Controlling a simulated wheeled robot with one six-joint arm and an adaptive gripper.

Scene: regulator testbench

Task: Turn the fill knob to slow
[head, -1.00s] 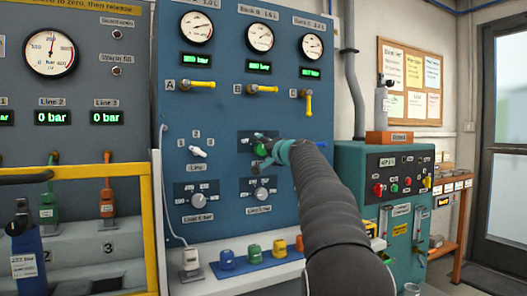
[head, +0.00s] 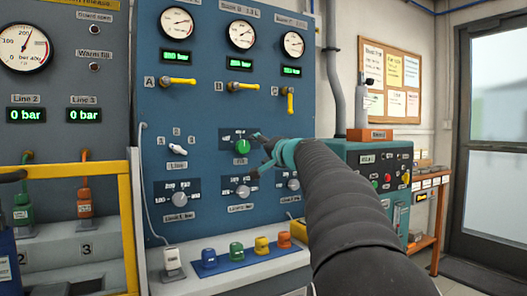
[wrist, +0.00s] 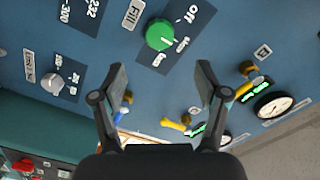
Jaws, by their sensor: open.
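The green fill knob (head: 242,147) sits on a dark plate on the blue panel, in plain view just left of my gripper (head: 257,157). In the wrist view the knob (wrist: 159,35) is upside down beside the "Fill" label (wrist: 132,14), with "Off" and two other position words around it. I cannot tell for sure which word its pointer faces. My gripper (wrist: 161,76) is open and empty, its two fingers apart and clear of the knob.
Grey knobs (head: 180,199) (head: 243,191) sit below on the panel. A white selector (head: 177,150) is to the left. Yellow valve handles (head: 178,81) and gauges are above. A teal cabinet (head: 347,160) stands right.

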